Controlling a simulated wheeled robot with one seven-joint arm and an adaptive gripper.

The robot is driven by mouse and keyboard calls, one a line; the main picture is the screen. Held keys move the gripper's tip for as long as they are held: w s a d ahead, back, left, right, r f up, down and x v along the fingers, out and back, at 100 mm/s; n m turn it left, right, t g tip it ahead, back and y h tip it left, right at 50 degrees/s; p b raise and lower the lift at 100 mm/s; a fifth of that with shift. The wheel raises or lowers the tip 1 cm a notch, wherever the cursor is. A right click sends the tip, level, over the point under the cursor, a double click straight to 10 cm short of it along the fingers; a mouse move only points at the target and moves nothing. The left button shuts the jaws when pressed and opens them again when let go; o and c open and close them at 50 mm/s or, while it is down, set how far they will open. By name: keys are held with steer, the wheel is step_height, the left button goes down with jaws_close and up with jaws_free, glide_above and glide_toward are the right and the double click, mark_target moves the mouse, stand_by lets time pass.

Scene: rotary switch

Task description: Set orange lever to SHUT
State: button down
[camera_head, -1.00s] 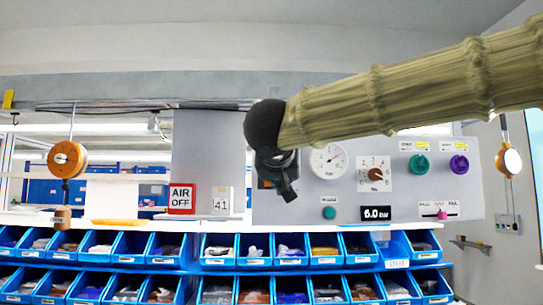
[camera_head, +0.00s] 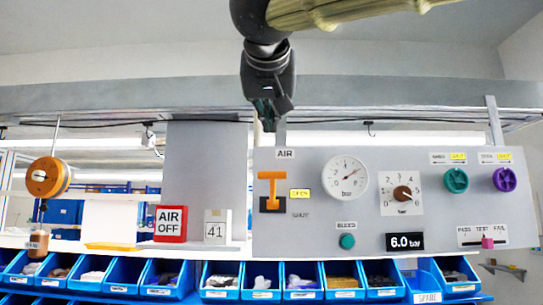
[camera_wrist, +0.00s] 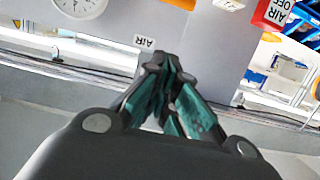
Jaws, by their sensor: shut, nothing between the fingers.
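The orange lever (camera_head: 271,188) is T-shaped and stands on a dark slot at the left of the grey panel, under the AIR label (camera_head: 285,154). The SHUT label (camera_head: 301,215) is lower and unlit. My gripper (camera_head: 268,124) points down above the panel's top left edge, above the lever and apart from it in the picture. Its fingers (camera_wrist: 165,65) are shut and empty in the wrist view. There an orange part of the lever (camera_wrist: 180,3) shows at the top edge.
The panel (camera_head: 330,235) also bears a gauge (camera_head: 345,177), a rotary dial (camera_head: 402,194), a green knob (camera_head: 455,181) and a purple knob (camera_head: 505,179). A red AIR OFF sign (camera_head: 170,223) stands left of the panel. Blue bins (camera_head: 210,280) line the shelf below.

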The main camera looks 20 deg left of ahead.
steer(key=shift+w+d, duration=0.1)
steer(key=p+x, duration=0.3)
steer(key=x, duration=0.7)
steer(key=shift+w, duration=0.1)
steer(key=shift+s+f, duration=0.25)
steer(key=shift+f, duration=0.3)
steer(key=shift+s+d+f, duration=0.3)
steer(key=shift+s+f, duration=0.5)
steer(key=shift+f+p, duration=0.3)
steer(key=shift+f, duration=0.1)
steer(key=shift+s, duration=0.1)
